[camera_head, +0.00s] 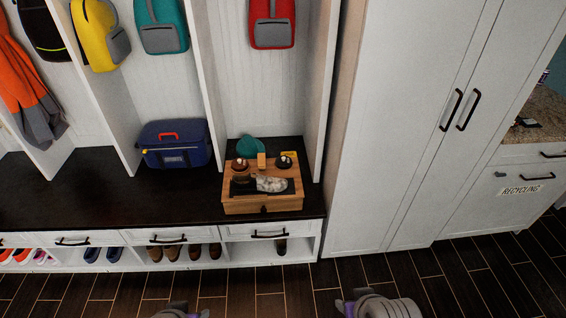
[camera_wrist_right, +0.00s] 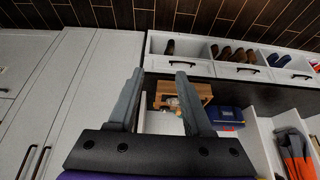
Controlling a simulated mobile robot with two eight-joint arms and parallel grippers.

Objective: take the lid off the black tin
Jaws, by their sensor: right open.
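A small round black tin (camera_head: 285,162) stands at the back right of a wooden shoe-care box (camera_head: 262,205) on the dark bench. It looks closed, but the lid's edge is too small to make out. A similar brown-red tin (camera_head: 240,164) stands at the back left of the box. In the right wrist view my right gripper (camera_wrist_right: 160,75) is open and empty, well short of the bench. The wooden box (camera_wrist_right: 195,88) shows beyond its fingers, upside down and partly covered by one finger; I cannot pick out the black tin there.
A dark cloth and a grey-white rag (camera_head: 271,184) lie on the box, with a small yellow block (camera_head: 261,160) between the tins. A teal round thing (camera_head: 250,146) is behind. A blue bag (camera_head: 174,144) stands left; a tall white cabinet (camera_head: 400,130) rises right.

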